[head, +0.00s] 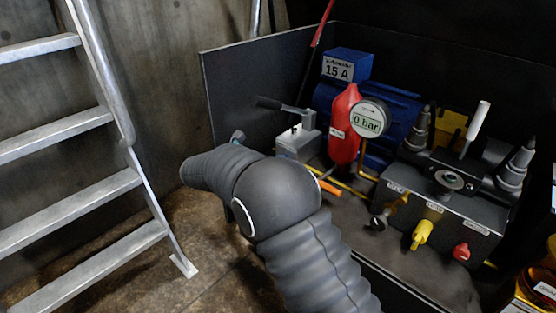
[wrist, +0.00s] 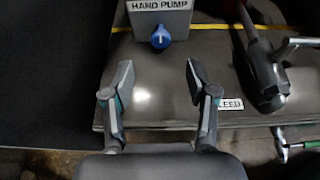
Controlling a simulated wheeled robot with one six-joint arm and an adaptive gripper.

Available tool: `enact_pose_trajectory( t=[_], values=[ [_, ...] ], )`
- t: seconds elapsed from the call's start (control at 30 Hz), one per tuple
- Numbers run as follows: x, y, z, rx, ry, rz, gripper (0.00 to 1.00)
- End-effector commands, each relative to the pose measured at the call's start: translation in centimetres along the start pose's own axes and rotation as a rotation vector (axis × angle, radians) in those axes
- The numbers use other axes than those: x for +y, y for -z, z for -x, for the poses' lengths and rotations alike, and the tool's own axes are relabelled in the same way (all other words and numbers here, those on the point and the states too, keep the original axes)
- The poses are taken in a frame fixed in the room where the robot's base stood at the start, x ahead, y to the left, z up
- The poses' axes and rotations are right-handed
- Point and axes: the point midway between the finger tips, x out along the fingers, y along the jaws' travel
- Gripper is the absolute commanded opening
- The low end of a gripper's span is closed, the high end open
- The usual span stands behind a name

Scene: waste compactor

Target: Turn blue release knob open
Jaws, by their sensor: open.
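The blue release knob (wrist: 161,37) shows in the wrist view, on the front of a grey block labelled HAND PUMP (wrist: 160,8). A light mark on the knob points roughly upward. My gripper (wrist: 156,80) is open and empty, its two fingers apart below the knob in the picture and not touching it. In the head view the grey hand pump (head: 298,143) with its dark lever stands behind my arm. My gripper is mostly hidden there, with only a small tip (head: 238,136) beyond the arm, and I cannot make out the knob.
A red tank (head: 344,125), a gauge reading 0 bar (head: 367,119) and a blue motor (head: 345,66) stand right of the pump. A valve block (head: 440,205) with yellow and red knobs is further right. A metal ladder (head: 75,130) stands at left.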

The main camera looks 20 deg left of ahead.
Motion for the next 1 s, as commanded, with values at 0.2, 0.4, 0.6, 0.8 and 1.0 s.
enact_pose_trajectory(
  t=[0.2,0.4,0.6,0.8,1.0],
  values=[
    [-0.1,0.0,-4.3,0.001,0.003,-0.002,0.58],
    [-0.1,0.0,-7.6,0.001,0.003,-0.003,0.58],
    [-0.1,0.0,-9.5,0.001,0.001,-0.002,0.58],
    [-0.1,0.0,-10.0,0.001,0.001,-0.002,0.58],
    [-0.1,0.0,-9.9,0.001,0.001,-0.002,0.53]
  ],
)
